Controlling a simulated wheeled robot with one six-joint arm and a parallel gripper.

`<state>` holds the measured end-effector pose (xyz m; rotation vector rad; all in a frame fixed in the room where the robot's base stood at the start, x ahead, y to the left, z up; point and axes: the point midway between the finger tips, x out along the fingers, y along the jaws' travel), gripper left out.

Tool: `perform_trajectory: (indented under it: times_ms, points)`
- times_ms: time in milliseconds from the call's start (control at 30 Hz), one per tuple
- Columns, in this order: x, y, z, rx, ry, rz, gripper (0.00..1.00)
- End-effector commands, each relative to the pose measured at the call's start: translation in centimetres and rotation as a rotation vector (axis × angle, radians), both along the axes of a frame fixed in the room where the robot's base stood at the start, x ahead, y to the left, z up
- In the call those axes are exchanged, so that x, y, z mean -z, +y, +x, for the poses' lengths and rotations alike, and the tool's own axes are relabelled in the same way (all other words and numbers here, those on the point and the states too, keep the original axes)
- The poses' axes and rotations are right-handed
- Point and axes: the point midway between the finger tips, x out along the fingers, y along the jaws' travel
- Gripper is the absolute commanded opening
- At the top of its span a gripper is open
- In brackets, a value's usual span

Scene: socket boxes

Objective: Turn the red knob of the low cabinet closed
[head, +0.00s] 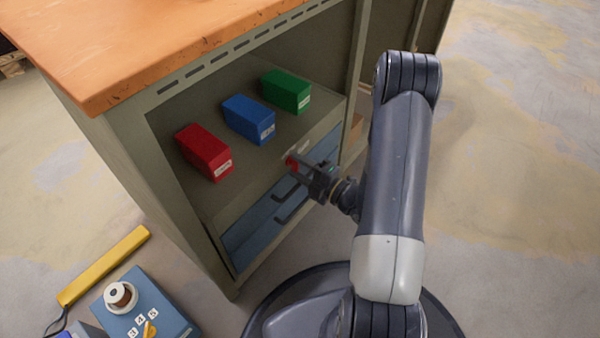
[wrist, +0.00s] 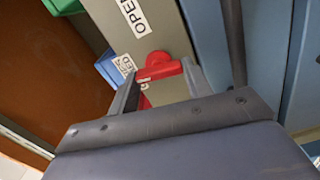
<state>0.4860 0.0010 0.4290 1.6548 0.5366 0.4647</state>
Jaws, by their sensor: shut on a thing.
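The red knob (wrist: 157,62) is on the grey-green front panel of the cabinet (head: 190,90). In the wrist view its red bar lies across between the two fingers of my gripper (wrist: 160,82), which is shut on it. A white OPEN label (wrist: 131,14) is above the knob, and a second, partly readable label (wrist: 124,64) is to its left. In the head view only a small red part of the knob (head: 290,161) shows, at the tips of my gripper (head: 299,167). The fingers hide some of the knob.
Red (head: 204,152), blue (head: 248,119) and green (head: 286,91) boxes stand on the open shelf. Blue drawers (head: 262,220) with dark handles are below the knob panel. A yellow bar (head: 104,267) and a blue box with number labels (head: 150,305) lie on the floor at left.

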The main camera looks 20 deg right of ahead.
Motion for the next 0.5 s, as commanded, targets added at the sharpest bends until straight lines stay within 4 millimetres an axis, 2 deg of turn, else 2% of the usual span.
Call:
perform_trajectory:
  times_ms: [500]
  points:
    - [0.18, 0.04, -0.06, -0.001, -0.090, -0.130, 0.24]
